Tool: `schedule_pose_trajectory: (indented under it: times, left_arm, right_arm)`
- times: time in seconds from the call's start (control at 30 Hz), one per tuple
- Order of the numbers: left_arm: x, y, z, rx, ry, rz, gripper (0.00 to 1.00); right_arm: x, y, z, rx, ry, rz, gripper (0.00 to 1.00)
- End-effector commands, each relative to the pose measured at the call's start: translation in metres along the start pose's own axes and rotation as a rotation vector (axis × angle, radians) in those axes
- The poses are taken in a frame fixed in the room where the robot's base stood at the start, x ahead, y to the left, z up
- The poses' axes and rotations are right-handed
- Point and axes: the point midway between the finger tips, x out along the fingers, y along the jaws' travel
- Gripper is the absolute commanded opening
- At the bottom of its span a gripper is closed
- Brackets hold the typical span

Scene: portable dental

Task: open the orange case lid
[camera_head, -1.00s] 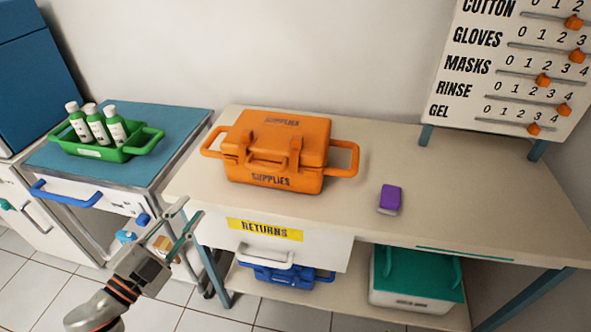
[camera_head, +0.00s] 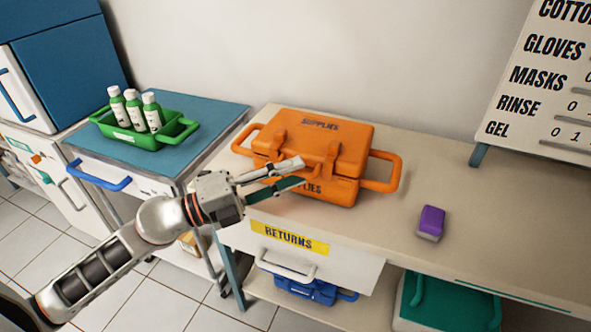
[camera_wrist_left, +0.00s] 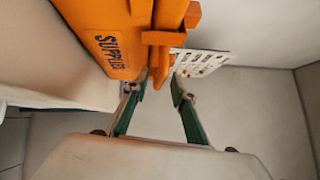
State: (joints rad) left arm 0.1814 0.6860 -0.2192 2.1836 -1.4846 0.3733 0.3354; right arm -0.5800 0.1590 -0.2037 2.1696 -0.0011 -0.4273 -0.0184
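The orange case (camera_head: 330,150) marked SUPPLIES sits on the beige table, its lid (camera_head: 318,126) closed. It has a loop handle at each side and latches on its front. My left gripper (camera_head: 303,172) is in front of the case, at its latch side, and hides part of the front lettering. In the left wrist view the gripper's fingers (camera_wrist_left: 158,97) are apart, with the case's front (camera_wrist_left: 112,38) and a protruding orange latch part (camera_wrist_left: 160,60) just beyond the tips. I cannot tell whether they touch. My right gripper is not in view.
A purple block (camera_head: 431,223) lies on the table right of the case. A RETURNS drawer (camera_head: 345,268) is below the case. The table's right part (camera_head: 510,240) is clear.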

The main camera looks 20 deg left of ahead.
Motion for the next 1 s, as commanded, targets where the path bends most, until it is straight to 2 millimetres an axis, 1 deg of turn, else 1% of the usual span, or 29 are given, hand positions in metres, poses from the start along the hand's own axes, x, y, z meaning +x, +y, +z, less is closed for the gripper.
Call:
schedule_pose_trajectory:
  times: [0.03,0.1,0.2,0.47,0.57,0.6,0.87,1.0]
  left_arm:
    - [0.006,-0.003,0.001,0.002,-0.001,-0.004,0.26]
    - [0.011,-0.002,0.000,0.001,0.000,-0.003,0.26]
    - [0.015,0.000,0.000,0.000,0.001,0.000,0.26]
    - [0.016,0.001,-0.001,-0.002,0.000,0.001,0.26]
    - [0.015,0.001,-0.001,-0.002,0.000,0.001,0.02]
    - [0.015,0.001,-0.001,-0.002,0.000,0.001,0.00]
    - [0.015,0.000,0.000,-0.003,0.000,0.003,0.00]
    - [0.012,-0.005,0.004,-0.009,0.000,0.009,0.00]
  right_arm:
    - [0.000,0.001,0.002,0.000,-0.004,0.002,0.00]
    - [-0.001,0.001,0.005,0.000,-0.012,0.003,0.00]
    - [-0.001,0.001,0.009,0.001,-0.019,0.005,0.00]
    - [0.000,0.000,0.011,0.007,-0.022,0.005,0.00]
    - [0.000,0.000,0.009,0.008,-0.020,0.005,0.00]
    - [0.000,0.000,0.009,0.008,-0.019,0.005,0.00]
    - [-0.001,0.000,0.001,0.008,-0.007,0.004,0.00]
    - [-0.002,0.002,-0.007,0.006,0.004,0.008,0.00]
